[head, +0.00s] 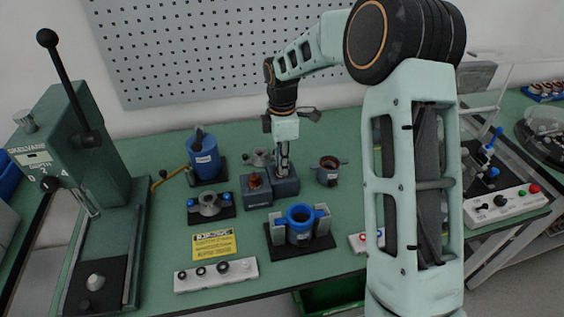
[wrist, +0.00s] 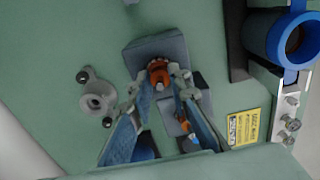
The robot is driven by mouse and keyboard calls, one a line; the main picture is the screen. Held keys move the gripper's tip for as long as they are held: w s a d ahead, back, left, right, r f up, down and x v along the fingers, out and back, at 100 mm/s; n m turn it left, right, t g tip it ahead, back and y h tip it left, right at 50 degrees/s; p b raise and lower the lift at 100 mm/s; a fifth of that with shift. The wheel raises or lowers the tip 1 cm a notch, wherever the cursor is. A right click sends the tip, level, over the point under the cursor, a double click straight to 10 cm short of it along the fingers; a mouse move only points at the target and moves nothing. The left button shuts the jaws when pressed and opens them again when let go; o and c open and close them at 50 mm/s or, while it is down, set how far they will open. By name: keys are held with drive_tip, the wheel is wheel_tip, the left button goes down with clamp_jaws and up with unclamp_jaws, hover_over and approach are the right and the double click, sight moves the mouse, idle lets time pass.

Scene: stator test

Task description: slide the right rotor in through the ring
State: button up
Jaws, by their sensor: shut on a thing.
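My gripper (head: 283,170) points down over the right blue-grey block (head: 287,186). In the wrist view my gripper (wrist: 160,80) is shut on the right rotor (wrist: 159,73), a small copper-orange and pale part between the fingertips. That rotor is at the block (wrist: 140,57); whether it still sits in it I cannot tell. In the head view the fingers mostly hide it. The blue ring (head: 299,215) stands upright in a dark fixture (head: 318,245) in front and to the right, apart from my gripper. It also shows in the wrist view (wrist: 277,40), top right.
A left rotor (head: 254,181) sits in the block (head: 257,199) beside my gripper. Close by stand a blue housing (head: 203,160), a grey flange (head: 209,204) and a grey eared housing (head: 328,172). A green press (head: 85,150) stands left. A yellow sign (head: 214,245) lies in front.

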drive_tip(key=shift+r, duration=0.1)
drive_tip(key=shift+r+p, duration=3.25)
drive_tip(key=shift+r, duration=0.95)
